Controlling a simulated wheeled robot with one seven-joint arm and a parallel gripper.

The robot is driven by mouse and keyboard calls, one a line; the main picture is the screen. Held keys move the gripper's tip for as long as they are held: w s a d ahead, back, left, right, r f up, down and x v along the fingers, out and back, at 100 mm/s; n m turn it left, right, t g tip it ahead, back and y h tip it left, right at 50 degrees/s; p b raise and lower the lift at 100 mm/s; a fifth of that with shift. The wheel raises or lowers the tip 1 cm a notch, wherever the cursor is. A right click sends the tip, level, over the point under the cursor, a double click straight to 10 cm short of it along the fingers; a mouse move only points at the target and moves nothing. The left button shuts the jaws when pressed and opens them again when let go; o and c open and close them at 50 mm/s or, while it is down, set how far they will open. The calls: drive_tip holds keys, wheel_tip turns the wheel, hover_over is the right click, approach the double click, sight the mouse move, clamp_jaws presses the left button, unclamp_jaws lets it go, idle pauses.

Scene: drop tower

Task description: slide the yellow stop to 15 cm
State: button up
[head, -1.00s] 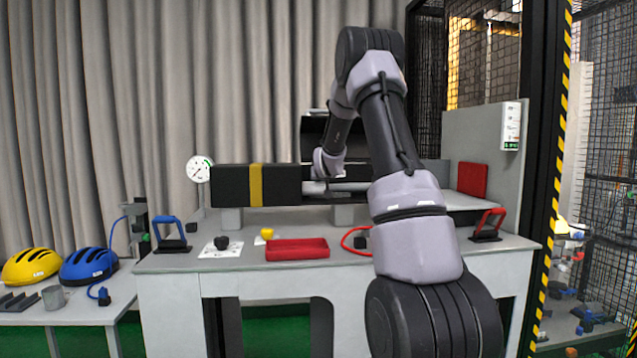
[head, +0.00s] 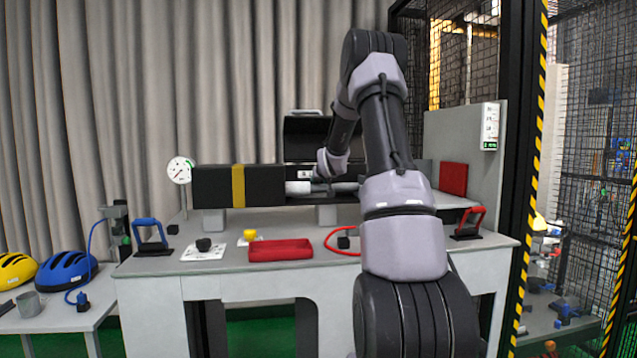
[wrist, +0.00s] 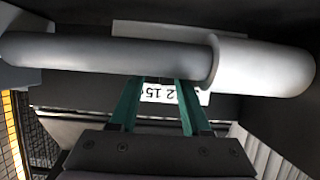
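No yellow stop shows clearly on the rail. A yellow band (head: 238,186) wraps the dark box on the bench. I cannot tell whether it is the stop. In the wrist view, a grey rod (wrist: 105,58) runs into a thicker pale cylinder (wrist: 262,68). A white label (wrist: 160,93) reading "2 15" shows behind my gripper (wrist: 162,82). Its green fingers are apart and point at the rod, with nothing visible between them. I cannot tell whether the tips touch the rod. In the head view the fingers are hidden behind my arm; the pale cylinder (head: 298,187) shows left of my wrist.
A small yellow piece (head: 249,235) and a black lump (head: 204,244) sit on white sheets. A red tray (head: 281,250), a blue-handled tool (head: 151,236) and a red-handled tool (head: 469,222) stand on the bench (head: 225,269). A round gauge (head: 180,169) stands left; a red panel (head: 453,178) right.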

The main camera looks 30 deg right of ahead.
drive_tip(key=v, duration=1)
drive_tip(key=shift+s+r, duration=0.15)
drive_tip(key=shift+s, duration=0.2)
drive_tip(key=shift+a, duration=0.1)
drive_tip(key=s+a+g+y, duration=0.2)
drive_tip(key=s+a, duration=0.6)
drive_tip(key=s, duration=0.4)
drive_tip(key=s+a+r+g+y, duration=0.1)
drive_tip(key=s+a+g+y, duration=0.1)
drive_tip(key=s+a, duration=0.7)
drive_tip(key=s+a+r+m+g+y, duration=0.1)
drive_tip(key=s+a, duration=0.7)
drive_tip(key=s, duration=0.9)
drive_tip(key=shift+s+a+r+g+y, duration=0.2)
drive_tip(key=shift+a+g+y, duration=0.1)
drive_tip(key=shift+g+y, duration=0.2)
drive_tip(key=shift+w+d, duration=0.1)
drive_tip(key=shift+d, duration=0.05)
